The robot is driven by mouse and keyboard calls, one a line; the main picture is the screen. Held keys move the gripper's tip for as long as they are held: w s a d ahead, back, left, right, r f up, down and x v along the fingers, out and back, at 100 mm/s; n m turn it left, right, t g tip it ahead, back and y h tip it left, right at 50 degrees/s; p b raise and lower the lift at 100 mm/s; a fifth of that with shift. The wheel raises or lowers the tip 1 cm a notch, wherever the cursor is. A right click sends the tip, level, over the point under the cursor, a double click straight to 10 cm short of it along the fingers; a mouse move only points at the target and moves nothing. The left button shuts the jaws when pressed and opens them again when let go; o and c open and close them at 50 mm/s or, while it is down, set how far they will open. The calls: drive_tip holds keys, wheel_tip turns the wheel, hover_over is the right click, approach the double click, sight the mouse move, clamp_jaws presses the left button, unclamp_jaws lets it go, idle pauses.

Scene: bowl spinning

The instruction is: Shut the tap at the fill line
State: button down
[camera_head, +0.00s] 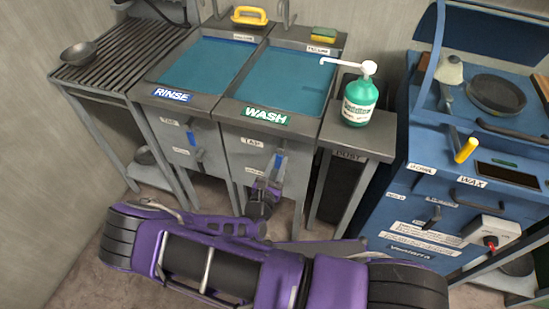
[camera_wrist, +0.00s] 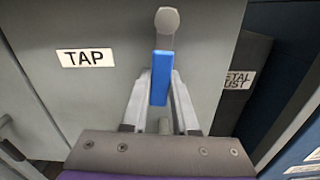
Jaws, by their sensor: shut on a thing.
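The tap's blue handle (camera_wrist: 161,78) stands upright between the two fingers of my gripper (camera_wrist: 160,88) in the wrist view. My gripper is shut on it. A round grey knob or pipe end (camera_wrist: 167,20) shows above the handle, and a "TAP" label (camera_wrist: 84,58) is to its left. In the head view my gripper (camera_head: 275,172) is at the front of the wash basin (camera_head: 230,112), with the blue handle (camera_head: 278,160) at it. Teal water (camera_head: 288,80) fills much of the wash basin. I cannot make out a fill line.
The rinse basin (camera_head: 150,92) is left of the wash basin, with its own blue tap handle (camera_head: 192,138). A green soap pump bottle (camera_head: 360,100) stands on the stand at right. A blue wax bench (camera_head: 440,190) is further right. A metal bowl (camera_head: 80,53) lies on the left rack.

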drive_tip(key=shift+d+n, duration=0.25)
drive_tip(key=shift+n, duration=0.25)
drive_tip(key=shift+s+d, duration=0.1)
drive_tip(key=c, duration=0.7)
unclamp_jaws()
drive_tip(key=shift+s, duration=0.1)
drive_tip(key=v, duration=1.7)
drive_tip(key=shift+s+p, duration=0.1)
drive_tip(key=shift+p, duration=0.2)
